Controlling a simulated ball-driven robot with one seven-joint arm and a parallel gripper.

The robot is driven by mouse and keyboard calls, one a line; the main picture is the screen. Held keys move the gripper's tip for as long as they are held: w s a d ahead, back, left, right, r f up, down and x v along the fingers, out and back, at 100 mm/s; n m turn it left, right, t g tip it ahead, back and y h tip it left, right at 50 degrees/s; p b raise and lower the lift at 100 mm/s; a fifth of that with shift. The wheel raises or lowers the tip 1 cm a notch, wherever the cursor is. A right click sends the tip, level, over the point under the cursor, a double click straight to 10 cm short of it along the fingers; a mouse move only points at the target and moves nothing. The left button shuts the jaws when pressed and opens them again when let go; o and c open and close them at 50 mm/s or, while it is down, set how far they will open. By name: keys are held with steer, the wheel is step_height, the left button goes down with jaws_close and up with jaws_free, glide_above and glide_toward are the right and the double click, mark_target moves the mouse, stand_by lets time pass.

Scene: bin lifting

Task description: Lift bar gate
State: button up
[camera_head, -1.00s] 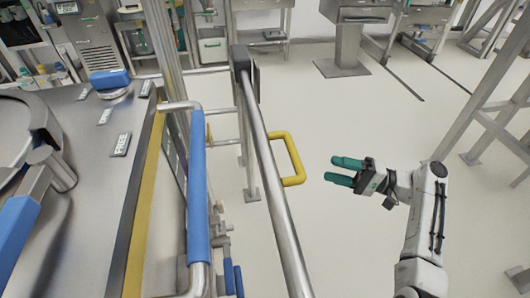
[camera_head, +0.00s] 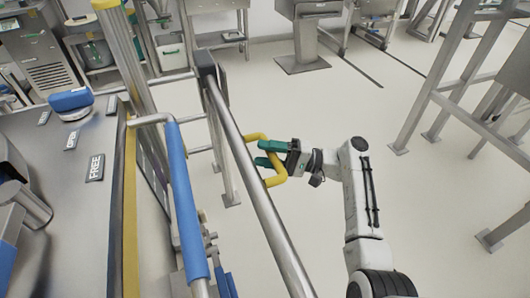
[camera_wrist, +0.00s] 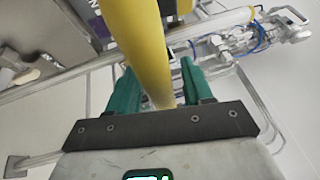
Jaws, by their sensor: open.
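The bar gate (camera_head: 251,183) is a long grey metal bar running from a dark bracket at the upper left down to the lower middle of the head view. A yellow handle (camera_head: 279,175) sticks out from its right side. My gripper (camera_head: 264,153) has green fingers and is at the handle, coming from the right. In the wrist view the handle (camera_wrist: 143,45) passes between the two open fingers (camera_wrist: 163,90). The fingers stand on either side of it; whether either touches it I cannot tell.
A metal machine top (camera_head: 70,205) with a yellow edge and a blue-sleeved rail (camera_head: 186,200) stand left of the bar. A metal frame stand (camera_head: 440,85) is at the right. The pale floor (camera_head: 340,110) between is clear.

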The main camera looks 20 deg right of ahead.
steer(key=shift+w+a, duration=0.1)
steer(key=shift+a, duration=0.15)
steer(key=shift+c, duration=0.5)
jaws_close()
